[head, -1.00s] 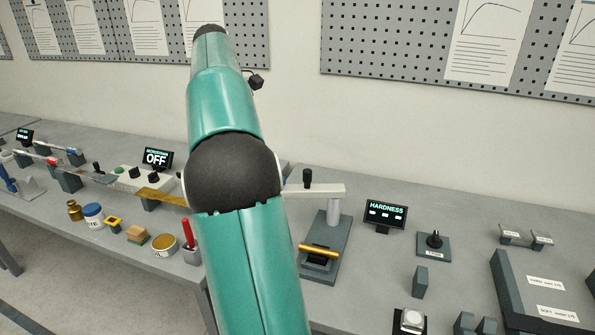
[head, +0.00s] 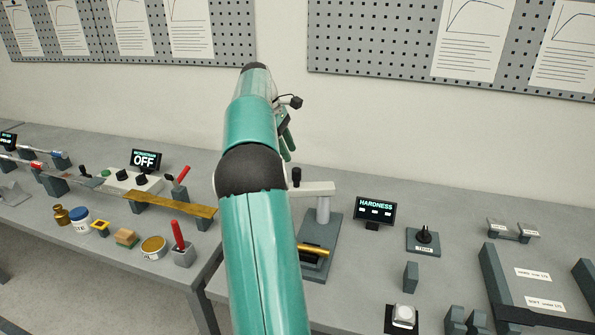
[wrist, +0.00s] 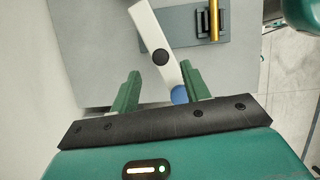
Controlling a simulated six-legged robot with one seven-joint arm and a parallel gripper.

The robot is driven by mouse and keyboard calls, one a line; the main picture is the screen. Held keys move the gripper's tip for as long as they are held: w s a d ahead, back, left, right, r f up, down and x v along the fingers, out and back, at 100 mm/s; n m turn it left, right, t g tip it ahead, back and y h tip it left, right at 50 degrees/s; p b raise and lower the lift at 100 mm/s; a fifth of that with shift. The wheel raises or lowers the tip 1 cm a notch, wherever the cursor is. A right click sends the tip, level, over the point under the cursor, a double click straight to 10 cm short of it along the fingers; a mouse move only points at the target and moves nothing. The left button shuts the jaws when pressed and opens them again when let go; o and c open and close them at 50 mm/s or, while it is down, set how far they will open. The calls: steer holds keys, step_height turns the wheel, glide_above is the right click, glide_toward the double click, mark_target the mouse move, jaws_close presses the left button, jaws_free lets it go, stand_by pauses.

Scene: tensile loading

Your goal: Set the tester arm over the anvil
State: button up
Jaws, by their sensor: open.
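The white tester arm (head: 320,188) sits on a post on the grey hardness tester base (head: 327,232), with a black knob (head: 296,176) on top. My gripper (wrist: 162,86) is open, one green finger each side of the arm's near part, with no clear contact. A blue round part (wrist: 180,95) shows between the fingers. My arm hides part of the tester in the head view.
The HARDNESS display (head: 375,212) and a dial box (head: 424,241) stand right of the tester. A red-handled tool in a holder (head: 180,244) and a long brass strip (head: 165,202) are on the left bench. Pegboards hang behind.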

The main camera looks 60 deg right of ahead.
mark_target(297, 169)
steer(key=x, duration=0.8)
steer(key=shift+r, duration=0.1)
jaws_close()
